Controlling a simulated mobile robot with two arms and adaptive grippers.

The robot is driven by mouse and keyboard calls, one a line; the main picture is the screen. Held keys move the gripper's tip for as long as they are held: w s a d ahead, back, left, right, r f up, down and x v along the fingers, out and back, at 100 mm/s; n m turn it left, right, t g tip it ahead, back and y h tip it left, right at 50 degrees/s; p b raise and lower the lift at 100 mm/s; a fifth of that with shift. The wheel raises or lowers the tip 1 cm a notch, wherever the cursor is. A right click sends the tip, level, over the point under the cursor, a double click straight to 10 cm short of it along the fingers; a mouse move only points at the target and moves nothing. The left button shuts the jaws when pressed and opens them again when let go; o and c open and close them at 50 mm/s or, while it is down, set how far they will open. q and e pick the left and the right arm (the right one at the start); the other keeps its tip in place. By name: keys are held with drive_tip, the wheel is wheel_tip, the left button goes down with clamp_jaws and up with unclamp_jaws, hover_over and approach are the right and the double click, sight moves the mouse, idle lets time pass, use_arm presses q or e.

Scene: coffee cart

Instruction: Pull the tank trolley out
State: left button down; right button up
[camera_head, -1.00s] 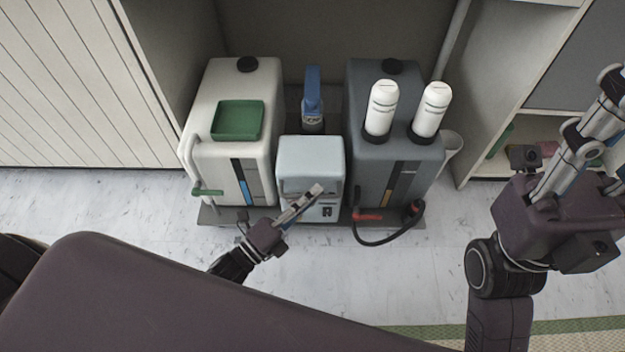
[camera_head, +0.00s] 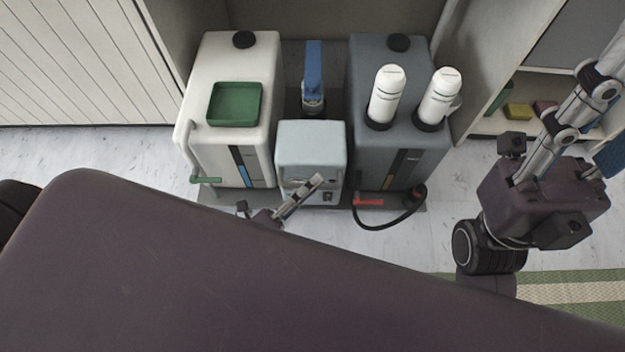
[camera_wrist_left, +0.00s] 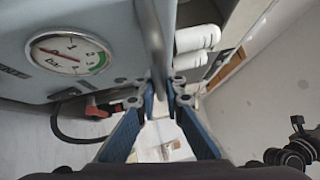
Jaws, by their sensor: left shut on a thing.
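The tank trolley (camera_head: 407,208) is a low, dark flat base that stands partly out of the cabinet opening. It carries a white tank (camera_head: 262,75) with a green tray, a grey tank (camera_head: 362,80) with two white cartridges, and a pale blue pump box (camera_head: 310,137) between them. My left gripper (camera_head: 310,186) is in front of the pump box, shut on a thin grey handle bar (camera_wrist_left: 156,45). A pressure gauge (camera_wrist_left: 68,52) shows in the left wrist view.
Cabinet walls flank the trolley; the left one is slatted (camera_head: 75,65). A shelf (camera_head: 480,124) with small items is at the right. A black hose (camera_head: 375,228) loops in front of the grey tank. Pale floor (camera_head: 110,155) lies clear at the left; a green striped mat (camera_head: 580,285) is at lower right.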

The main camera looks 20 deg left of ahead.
use_arm(q)
drive_tip(key=shift+f, duration=0.1)
drive_tip(key=c, duration=2)
unclamp_jaws()
drive_tip(key=v, duration=1.2)
